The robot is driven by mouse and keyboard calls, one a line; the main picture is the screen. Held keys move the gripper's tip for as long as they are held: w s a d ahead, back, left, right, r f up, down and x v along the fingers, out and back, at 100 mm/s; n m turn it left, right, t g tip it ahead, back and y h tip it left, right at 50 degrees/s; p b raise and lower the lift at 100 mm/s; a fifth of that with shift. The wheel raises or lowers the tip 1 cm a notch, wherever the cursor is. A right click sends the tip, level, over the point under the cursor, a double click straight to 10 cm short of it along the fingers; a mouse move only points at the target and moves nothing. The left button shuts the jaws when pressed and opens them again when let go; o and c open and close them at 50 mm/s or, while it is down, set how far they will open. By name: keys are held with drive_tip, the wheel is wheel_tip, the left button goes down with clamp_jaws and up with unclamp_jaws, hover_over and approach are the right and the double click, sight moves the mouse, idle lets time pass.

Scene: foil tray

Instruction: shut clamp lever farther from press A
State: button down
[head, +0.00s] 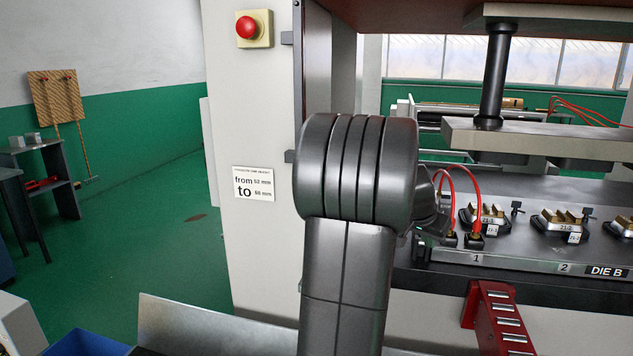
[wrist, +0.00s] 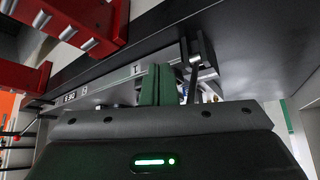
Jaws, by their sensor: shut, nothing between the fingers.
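My gripper (wrist: 157,84) shows in the wrist view with its green fingers shut together and empty. A dark metal clamp-like part (wrist: 198,62) with a slim upright piece stands just right of the fingers, near the die's edge. I cannot tell whether the fingers touch it, or whether its lever is up or down. No clamp lever can be made out there, and no label for press A shows.
A red slatted bracket (head: 497,318) juts out below the die's front; it also shows in the wrist view (wrist: 88,22). Red hoses (head: 451,197) loop beside my wrist. The press's upper plate (head: 540,138) hangs above the die. Open floor (head: 170,255) lies left.

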wheel_tip(320, 180, down, 9)
drive_tip(key=b, duration=0.7)
drive_tip(key=shift+b, duration=0.35)
idle(0.5)
wheel_tip(320, 180, up, 20)
drive_tip(key=p, duration=1.5)
drive_tip(key=shift+r, duration=0.25)
drive_tip(key=shift+f, duration=0.1)
wheel_tip(320, 180, down, 11)
drive_tip(key=b, duration=0.8)
drive_tip(key=shift+r, duration=0.2)
drive_tip(key=shift+r, duration=0.15)
